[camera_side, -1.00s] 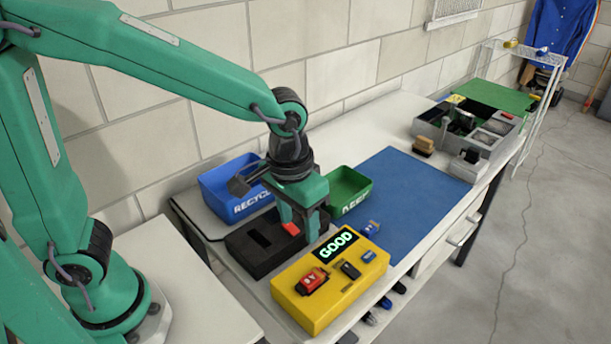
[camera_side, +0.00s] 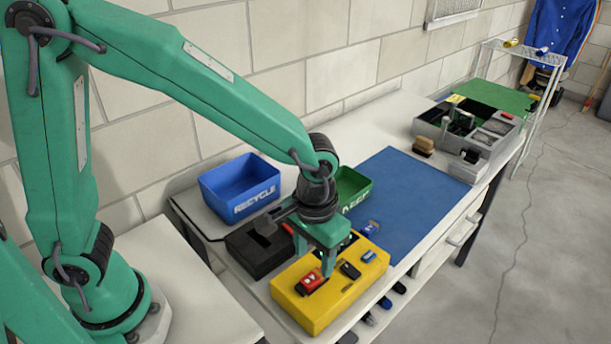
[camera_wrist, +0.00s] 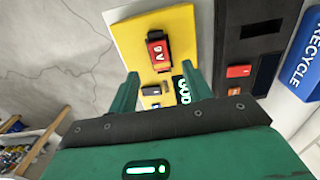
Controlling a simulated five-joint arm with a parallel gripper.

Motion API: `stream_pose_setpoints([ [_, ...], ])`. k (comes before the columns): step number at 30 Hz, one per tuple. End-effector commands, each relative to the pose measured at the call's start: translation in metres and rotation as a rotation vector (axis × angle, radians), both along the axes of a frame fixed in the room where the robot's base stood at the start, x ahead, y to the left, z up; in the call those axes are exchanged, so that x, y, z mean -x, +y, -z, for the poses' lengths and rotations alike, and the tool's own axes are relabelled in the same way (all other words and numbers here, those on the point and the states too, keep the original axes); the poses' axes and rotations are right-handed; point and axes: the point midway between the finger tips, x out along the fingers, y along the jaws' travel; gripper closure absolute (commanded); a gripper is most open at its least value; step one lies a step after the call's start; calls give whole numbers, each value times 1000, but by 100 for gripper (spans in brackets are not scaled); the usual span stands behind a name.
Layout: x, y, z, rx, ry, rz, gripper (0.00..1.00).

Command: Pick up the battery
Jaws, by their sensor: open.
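A yellow tester box (camera_side: 330,308) stands on the bench. A red block (camera_side: 310,281) marked like a 9V battery sits on its top; it also shows in the wrist view (camera_wrist: 157,50). A black block (camera_side: 350,270) and a small blue piece (camera_side: 369,256) are on the same top. My gripper (camera_side: 313,258) is open and empty above the tester. In the wrist view my gripper (camera_wrist: 160,86) has its fingers on either side of the line to the red block, which appears beyond the tips. My gripper hides most of the tester's display.
A black box (camera_side: 256,252), blue RECYCLE bin (camera_side: 240,190) and green bin (camera_side: 354,188) stand behind the tester. A small blue item (camera_side: 371,228) lies near the blue mat (camera_side: 405,200), which is mostly clear. A grey organizer (camera_side: 470,130) is farther back.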

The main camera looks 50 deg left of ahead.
Motion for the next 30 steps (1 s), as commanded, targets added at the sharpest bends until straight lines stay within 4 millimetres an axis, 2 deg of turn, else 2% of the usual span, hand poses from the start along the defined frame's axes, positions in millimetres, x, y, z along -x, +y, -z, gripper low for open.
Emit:
stream_pose_setpoints([
  [8,0,0,8,-1,1,0,51],
  [19,1,0,47,-1,2,0,51],
  [30,0,0,52,0,-1,0,51],
])
